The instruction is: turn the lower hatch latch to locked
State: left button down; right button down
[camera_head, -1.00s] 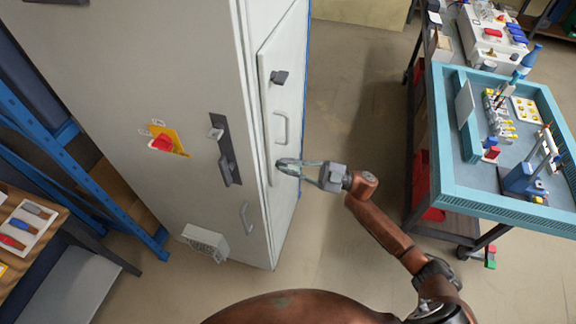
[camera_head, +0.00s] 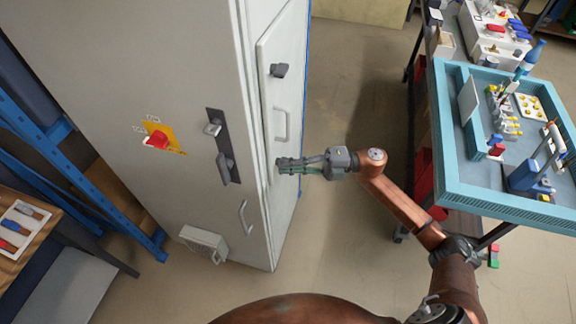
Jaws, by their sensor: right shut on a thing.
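The tall grey cabinet carries a hatch (camera_head: 265,108) on its right side face. The upper hatch latch (camera_head: 279,70) is a dark knob near the top of the hatch. My right gripper (camera_head: 282,165) is at the lower part of the hatch, below the handle, shut on the lower hatch latch. The fingers cover nearly all of that latch, so its angle cannot be read. The fingers look edge-on, one over the other. My left gripper is not in view.
A light hatch handle (camera_head: 287,125) sits just above my right gripper. The cabinet front has a red switch (camera_head: 157,140) on a yellow plate and a dark handle strip (camera_head: 223,148). A blue-topped cart (camera_head: 448,150) stands at the right. Floor between is clear.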

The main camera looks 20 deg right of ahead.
jog(key=shift+f+n, duration=0.1)
jog(key=shift+n, duration=0.4)
jog(key=c, duration=2)
grip_release()
jog(key=shift+c, duration=0.2)
jog(key=v, duration=1.2)
jog(key=shift+r, duration=0.25)
